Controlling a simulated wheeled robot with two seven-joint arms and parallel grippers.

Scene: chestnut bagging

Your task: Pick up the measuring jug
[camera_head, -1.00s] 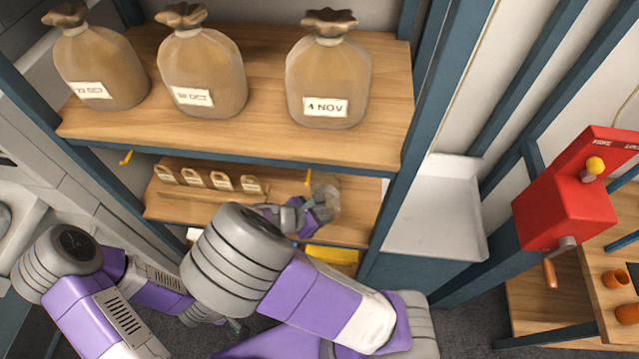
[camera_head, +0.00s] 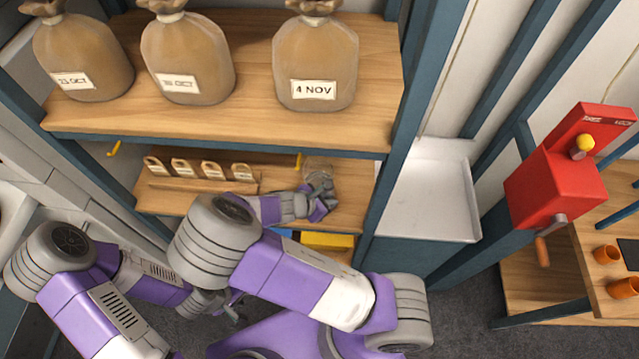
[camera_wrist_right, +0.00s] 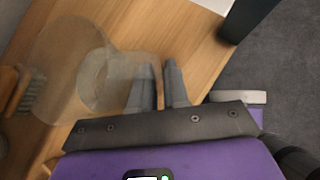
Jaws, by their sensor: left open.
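The measuring jug (camera_head: 318,168) is clear and stands on the middle shelf (camera_head: 345,215) near its right end. In the right wrist view the see-through jug (camera_wrist_right: 75,50) shows at the left, its handle side towards my fingers. My right gripper (camera_wrist_right: 161,75) has its fingers close together at the handle's outer edge. The clear handle blurs into the fingers, so whether they clamp it is unclear. In the head view the right gripper (camera_head: 322,195) is right in front of the jug. My left gripper (camera_head: 237,308) is low, below the shelf, open and apart from the jug.
Several small wooden-handled items (camera_head: 210,170) sit on the same shelf to the left. Labelled brown sacks (camera_head: 315,65) stand on the shelf above. A yellow box (camera_head: 327,240) is below. A white tray (camera_head: 428,200) and a red hand-cranked machine (camera_head: 555,185) are to the right.

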